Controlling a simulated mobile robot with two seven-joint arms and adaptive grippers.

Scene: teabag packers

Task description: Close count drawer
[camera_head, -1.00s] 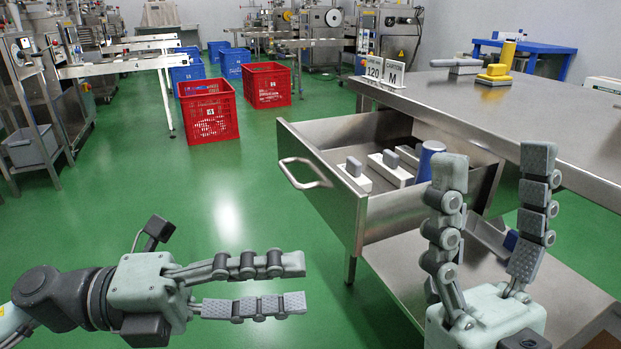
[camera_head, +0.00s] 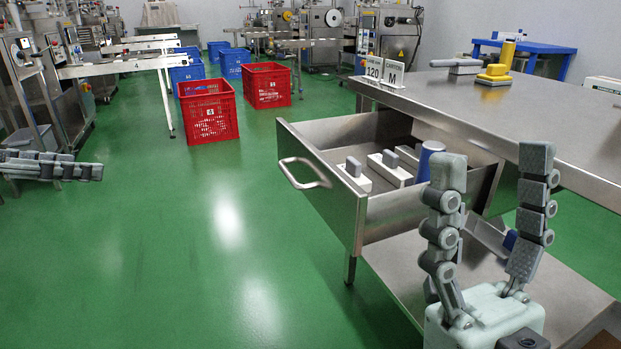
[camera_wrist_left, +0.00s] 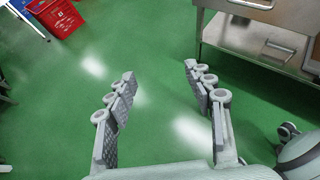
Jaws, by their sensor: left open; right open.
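The count drawer (camera_head: 335,213) is a steel drawer pulled out from under the steel table, with a bar handle (camera_head: 303,172) on its front. Inside are pale blocks with grey grips (camera_head: 396,170) and a blue cylinder (camera_head: 428,158). My right gripper (camera_head: 500,165) is open and upright, in front of the drawer's right part in the head view, with nothing between its fingers. My left gripper (camera_head: 50,168) is at the far left edge, well away from the drawer. The left wrist view shows its fingers (camera_wrist_left: 158,85) spread and empty above the green floor.
The table top (camera_head: 520,110) bears signs marked 120 and M (camera_head: 382,72), a yellow tool (camera_head: 494,75) and a grey-handled block (camera_head: 456,65). A lower shelf (camera_head: 400,270) lies under the drawer. Red crates (camera_head: 208,112) stand behind. The floor left of the drawer is clear.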

